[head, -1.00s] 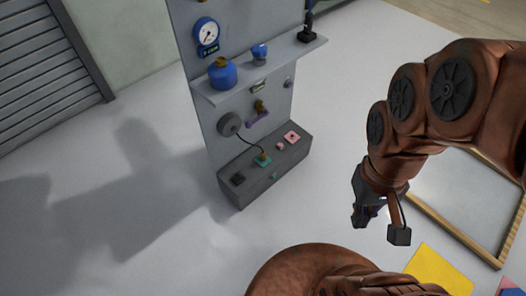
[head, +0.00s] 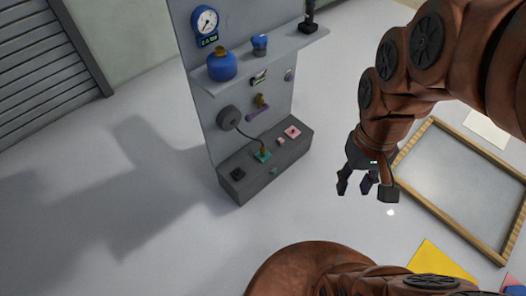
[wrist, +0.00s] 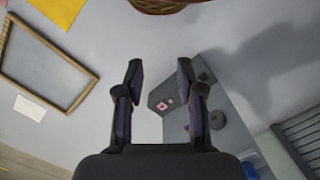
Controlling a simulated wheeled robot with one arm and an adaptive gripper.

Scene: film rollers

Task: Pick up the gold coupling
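A small gold piece (head: 264,151), which looks like the coupling, stands on a teal square on top of the grey box at the foot of the panel. A dark hose runs to it from a round grey reel (head: 229,118). Another gold fitting (head: 260,100) sits higher on the panel above a purple handle. My gripper (head: 354,187) hangs in the air to the right of the box, well apart from it. In the wrist view my gripper (wrist: 159,68) has its fingers spread with nothing between them. The gold piece cannot be made out in the wrist view.
A shelf (head: 265,62) juts from the panel with a blue tank (head: 222,66) on it. The grey box (head: 238,190) also carries pink and dark pieces. A wood-framed tray (head: 411,193) and a yellow sheet (head: 437,263) lie at right. Floor between gripper and box is clear.

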